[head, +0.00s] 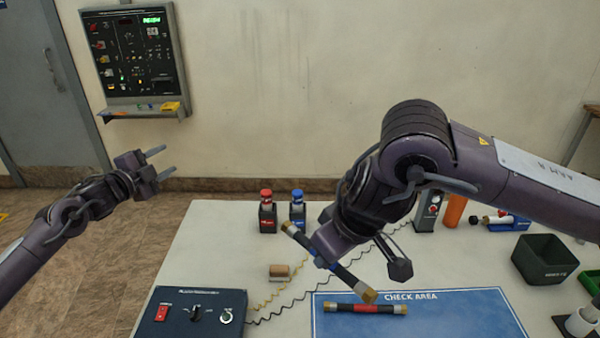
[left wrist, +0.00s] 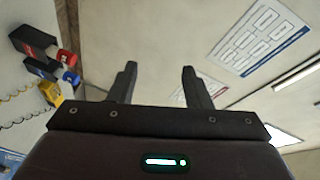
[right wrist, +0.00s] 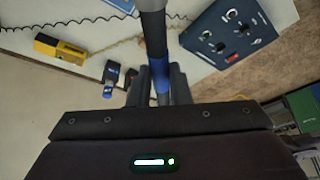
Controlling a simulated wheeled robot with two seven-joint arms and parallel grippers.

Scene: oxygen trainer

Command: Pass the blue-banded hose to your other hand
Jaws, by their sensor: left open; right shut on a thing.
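The blue-banded hose (head: 348,278) is a short black tube with brass ends, held tilted above the table in the head view. My right gripper (head: 327,262) is shut on it around the middle. In the right wrist view the hose (right wrist: 154,38) runs between the fingers, with its blue band at the fingertips. My left gripper (head: 162,163) is open and empty, left of the hose and apart from it, beyond the table's left edge. The left wrist view shows its two fingers (left wrist: 160,85) spread with nothing between them.
A red-banded hose (head: 366,308) lies on the blue check-area mat (head: 470,315). A dark control box (head: 190,315) is at front left. Red (head: 267,215) and blue (head: 297,213) capped units stand behind. A dark bin (head: 545,260) is at right. Air between the grippers looks clear.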

